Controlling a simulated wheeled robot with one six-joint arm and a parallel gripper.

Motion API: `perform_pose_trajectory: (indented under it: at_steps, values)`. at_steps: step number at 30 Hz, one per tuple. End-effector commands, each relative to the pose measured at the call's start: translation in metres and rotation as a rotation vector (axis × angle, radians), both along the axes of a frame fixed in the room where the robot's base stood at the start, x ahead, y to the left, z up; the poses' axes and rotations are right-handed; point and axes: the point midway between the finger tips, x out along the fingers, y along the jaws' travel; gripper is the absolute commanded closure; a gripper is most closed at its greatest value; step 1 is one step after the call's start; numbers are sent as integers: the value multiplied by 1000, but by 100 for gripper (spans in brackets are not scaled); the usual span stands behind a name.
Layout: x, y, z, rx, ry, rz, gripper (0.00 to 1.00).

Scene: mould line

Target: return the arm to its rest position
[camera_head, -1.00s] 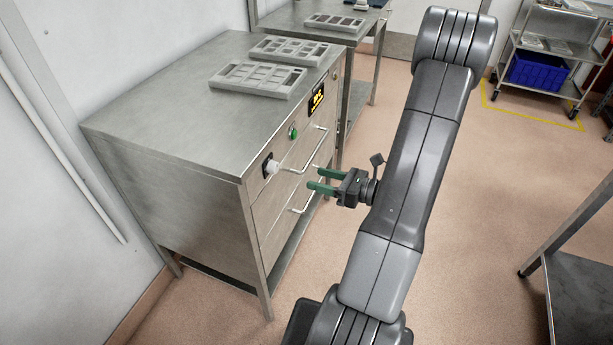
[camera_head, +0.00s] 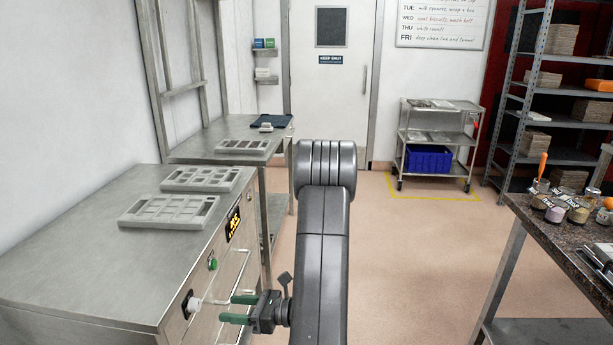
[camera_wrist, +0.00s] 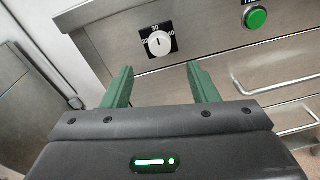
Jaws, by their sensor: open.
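My gripper (camera_head: 236,309) has two green fingers and is open and empty. In the head view it sits in front of the steel cabinet's drawer side, pointing left toward it. My grey arm stands upright in the middle of that view. In the wrist view the fingers of my gripper (camera_wrist: 160,82) are spread apart with nothing between them. A white dial (camera_wrist: 159,43) on the cabinet front lies beyond the fingertips, and a green button (camera_wrist: 255,17) is to its upper right. The lower part of the arm is out of view.
The steel cabinet (camera_head: 75,272) is close on the left, with drawer handles (camera_head: 236,272) and grey moulds (camera_head: 170,212) on top. A dark-topped table (camera_head: 578,245) with jars stands at right. A trolley (camera_head: 441,135) with a blue crate is at the back. Open floor lies between.

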Motion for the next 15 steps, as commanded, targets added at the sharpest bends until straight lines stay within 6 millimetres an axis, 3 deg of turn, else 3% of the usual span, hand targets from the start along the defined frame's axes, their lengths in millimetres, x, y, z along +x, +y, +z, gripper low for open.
perform_pose_trajectory:
  at_steps: [9, 15]
  values:
    - [5, 55, -4, 0, 1, 4, 46]
    - [8, 78, -6, 0, 0, 2, 46]
